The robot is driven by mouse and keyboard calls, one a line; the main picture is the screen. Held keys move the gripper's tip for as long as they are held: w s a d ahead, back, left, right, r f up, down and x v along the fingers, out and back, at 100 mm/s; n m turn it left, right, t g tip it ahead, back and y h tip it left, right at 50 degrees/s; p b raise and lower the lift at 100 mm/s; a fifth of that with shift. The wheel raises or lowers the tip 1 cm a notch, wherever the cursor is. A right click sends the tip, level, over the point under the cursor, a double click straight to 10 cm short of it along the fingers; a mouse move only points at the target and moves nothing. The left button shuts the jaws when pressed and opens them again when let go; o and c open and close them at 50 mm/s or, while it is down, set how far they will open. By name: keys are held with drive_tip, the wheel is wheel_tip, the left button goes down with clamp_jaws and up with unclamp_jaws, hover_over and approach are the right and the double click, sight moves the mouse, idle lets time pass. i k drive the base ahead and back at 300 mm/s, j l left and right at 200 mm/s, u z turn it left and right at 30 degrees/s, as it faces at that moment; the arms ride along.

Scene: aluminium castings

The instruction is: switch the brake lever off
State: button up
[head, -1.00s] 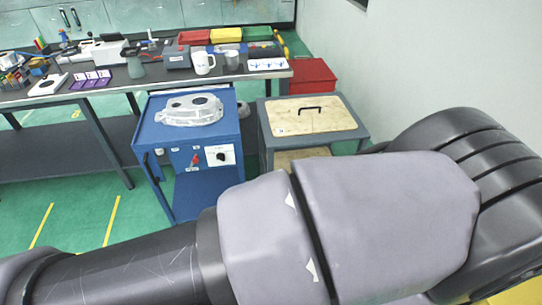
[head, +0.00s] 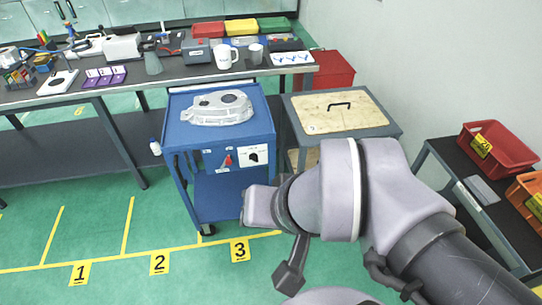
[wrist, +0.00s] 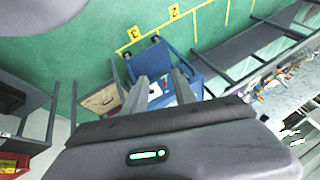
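The brake lever (head: 228,161) is a small red-handled lever on the front panel of the blue cart (head: 201,137). It points roughly upward; its exact setting is too small to read. A white plate with a black knob (head: 253,157) sits just right of it. My gripper (wrist: 160,76) shows in the wrist view as two grey fingers standing apart, with nothing held between them. The blue cart (wrist: 197,60) lies beyond the fingers, not touching them. In the head view my arm is in front and right of the cart, and the fingers cannot be made out.
A grey metal casting (head: 217,108) rests on the cart top. A grey table with a wooden lid (head: 340,110) stands right of the cart. A long workbench (head: 95,88) runs behind. Green floor in front is clear.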

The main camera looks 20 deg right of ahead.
sight(228, 161)
drive_tip(key=i+j, duration=0.2)
drive_tip(key=i, duration=0.2)
drive_tip(key=i+j+u, duration=0.15)
drive_tip(key=i, duration=0.3)
